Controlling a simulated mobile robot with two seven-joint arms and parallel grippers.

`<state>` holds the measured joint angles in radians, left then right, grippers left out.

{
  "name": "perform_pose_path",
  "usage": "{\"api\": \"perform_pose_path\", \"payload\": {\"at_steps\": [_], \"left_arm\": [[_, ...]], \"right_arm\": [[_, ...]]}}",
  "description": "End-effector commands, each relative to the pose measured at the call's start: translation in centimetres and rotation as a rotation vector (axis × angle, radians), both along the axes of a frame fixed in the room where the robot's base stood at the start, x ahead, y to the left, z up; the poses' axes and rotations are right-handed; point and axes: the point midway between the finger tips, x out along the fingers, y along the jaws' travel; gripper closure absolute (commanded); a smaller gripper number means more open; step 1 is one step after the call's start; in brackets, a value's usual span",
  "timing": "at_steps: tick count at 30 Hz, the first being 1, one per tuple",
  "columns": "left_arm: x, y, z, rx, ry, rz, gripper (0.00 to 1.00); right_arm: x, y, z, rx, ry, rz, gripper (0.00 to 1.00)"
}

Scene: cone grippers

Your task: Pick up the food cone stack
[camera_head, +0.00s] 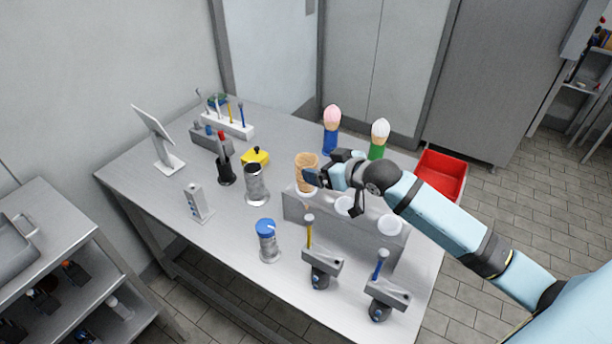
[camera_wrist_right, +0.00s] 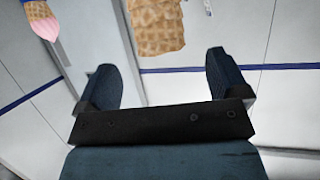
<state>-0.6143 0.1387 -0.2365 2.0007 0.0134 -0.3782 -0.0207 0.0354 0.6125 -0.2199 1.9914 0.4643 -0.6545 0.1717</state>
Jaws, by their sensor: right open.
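The food cone stack (camera_head: 306,170) is a set of tan waffle cones standing upright in the left hole of a grey holder (camera_head: 336,226). My right gripper (camera_head: 316,176) is right beside it, coming from the right, and partly hides the holder's back. In the right wrist view the cone stack (camera_wrist_right: 157,25) shows at the top, ahead of and between the two open fingers of my right gripper (camera_wrist_right: 170,75). The fingers look apart from the cones. My left gripper is in neither view.
Behind stand a pink-topped cone (camera_head: 332,117) on a blue stand and a white-topped cone (camera_head: 380,131) on a green stand. A red bin (camera_head: 441,174) is at the right. A blue-lidded jar (camera_head: 267,240) and two grey scoop stands are in front. The table's left front (camera_head: 160,205) is clear.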

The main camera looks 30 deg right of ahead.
Motion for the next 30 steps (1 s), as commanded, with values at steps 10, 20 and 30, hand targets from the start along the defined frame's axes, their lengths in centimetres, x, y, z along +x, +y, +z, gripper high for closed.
{"api": "perform_pose_path", "payload": {"at_steps": [10, 20, 30], "left_arm": [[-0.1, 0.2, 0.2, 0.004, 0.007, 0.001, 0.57], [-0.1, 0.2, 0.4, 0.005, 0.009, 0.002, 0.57], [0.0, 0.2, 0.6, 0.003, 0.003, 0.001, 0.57]], "right_arm": [[2.9, 1.0, -1.3, 0.002, 0.001, -0.001, 0.07], [5.5, 1.9, -2.8, -0.001, 0.000, 0.001, 0.07], [5.5, 1.8, -2.8, -0.001, 0.000, 0.000, 0.49]]}}
